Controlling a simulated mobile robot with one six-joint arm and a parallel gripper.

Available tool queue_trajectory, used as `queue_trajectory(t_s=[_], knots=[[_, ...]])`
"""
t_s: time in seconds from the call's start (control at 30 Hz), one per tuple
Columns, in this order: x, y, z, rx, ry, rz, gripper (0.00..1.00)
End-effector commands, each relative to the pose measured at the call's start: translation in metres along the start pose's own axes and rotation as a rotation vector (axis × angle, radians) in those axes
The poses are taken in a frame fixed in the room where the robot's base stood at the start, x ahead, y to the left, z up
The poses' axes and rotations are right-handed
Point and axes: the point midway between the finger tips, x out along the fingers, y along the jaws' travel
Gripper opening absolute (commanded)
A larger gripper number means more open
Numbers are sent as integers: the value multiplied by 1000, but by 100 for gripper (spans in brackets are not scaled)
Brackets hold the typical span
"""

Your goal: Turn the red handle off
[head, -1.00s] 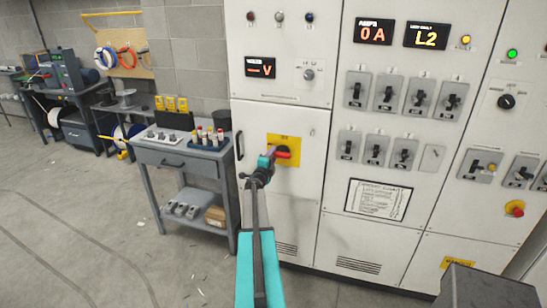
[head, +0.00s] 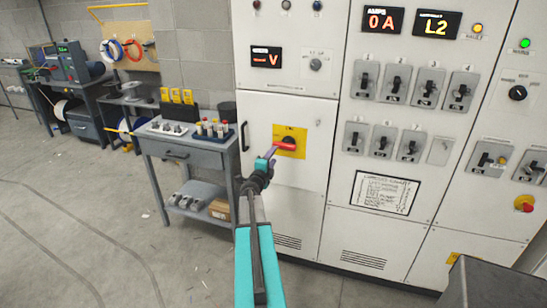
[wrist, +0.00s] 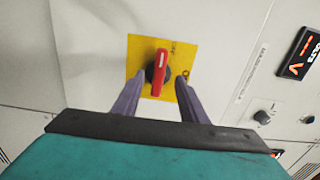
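The red handle (wrist: 160,70) is a rotary switch on a yellow plate (wrist: 133,55) fixed to a white cabinet door. In the wrist view it stands between and beyond the fingertips of my gripper (wrist: 158,95). The two fingers are spread apart, and I see no contact with the handle. In the head view the red handle (head: 285,146) points sideways across the yellow plate (head: 291,132). There my gripper (head: 268,156) is just in front and to the left of it, partly covering the plate's lower left.
The cabinet has a voltmeter display (head: 266,57) above the door and rows of breaker switches (head: 396,84) to the right. A grey workbench (head: 185,152) with tools stands left of my arm. A dark grey box (head: 490,285) is at the lower right. The floor at left is open.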

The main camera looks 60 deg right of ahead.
Motion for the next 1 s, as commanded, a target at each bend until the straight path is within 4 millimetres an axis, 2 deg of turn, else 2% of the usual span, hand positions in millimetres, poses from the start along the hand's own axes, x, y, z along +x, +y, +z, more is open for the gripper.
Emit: queue_trajectory(t_s=[0.1, 0.33, 1.0], knots=[[-13, 0, -1, 0, -1, 0, 39], [-26, 0, -1, 0, 0, 0, 39], [-29, 0, 0, 0, -1, 0, 39]])
